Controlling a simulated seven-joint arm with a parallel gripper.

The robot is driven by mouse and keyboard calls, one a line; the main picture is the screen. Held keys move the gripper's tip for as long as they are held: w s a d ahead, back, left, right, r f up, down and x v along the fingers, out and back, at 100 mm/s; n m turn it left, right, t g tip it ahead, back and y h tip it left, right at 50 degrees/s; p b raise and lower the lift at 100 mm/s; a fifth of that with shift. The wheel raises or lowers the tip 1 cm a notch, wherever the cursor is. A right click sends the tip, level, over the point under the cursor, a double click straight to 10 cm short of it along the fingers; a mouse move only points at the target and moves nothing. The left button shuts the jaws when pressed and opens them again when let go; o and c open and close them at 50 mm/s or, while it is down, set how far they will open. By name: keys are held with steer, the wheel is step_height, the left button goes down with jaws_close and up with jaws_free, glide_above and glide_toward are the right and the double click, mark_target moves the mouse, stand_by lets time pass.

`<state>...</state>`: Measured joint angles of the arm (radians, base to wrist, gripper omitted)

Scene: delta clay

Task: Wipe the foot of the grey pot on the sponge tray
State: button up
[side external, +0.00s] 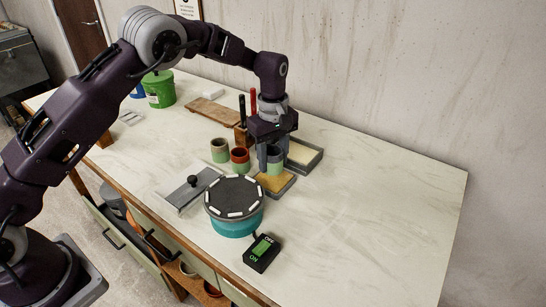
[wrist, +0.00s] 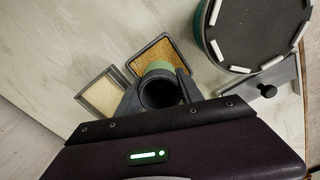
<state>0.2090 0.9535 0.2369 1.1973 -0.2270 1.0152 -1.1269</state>
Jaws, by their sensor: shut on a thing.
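My gripper (side external: 269,160) points down and is shut on the grey pot (side external: 275,154), which has a grey upper part and a green lower part. The pot is roughly upright over the sponge tray (side external: 291,186), a dark-rimmed tray with a tan sponge. In the wrist view the pot's dark open mouth (wrist: 160,92) sits between the fingers (wrist: 157,96), and the sponge tray (wrist: 133,62) shows behind it. I cannot tell whether the foot touches the sponge; the pot and fingers hide that spot.
A second tray with a cream filling (side external: 304,153) stands behind. A grey-green pot (side external: 220,150) and a red pot (side external: 240,160) stand left. A turquoise wheel (side external: 235,222), a knobbed grey plate (side external: 188,190) and a switch box (side external: 262,253) are in front. The table's right side is clear.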

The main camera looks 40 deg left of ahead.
mark_target(279, 170)
steer(key=r, duration=0.1)
steer(key=a+r, duration=0.1)
steer(key=r, duration=0.3)
steer(key=shift+a, duration=0.35)
steer(key=shift+f, duration=4.1)
steer(key=shift+d, duration=1.8)
steer(key=shift+a, duration=1.9)
steer(key=shift+d+r, duration=0.1)
steer(key=shift+r, duration=4)
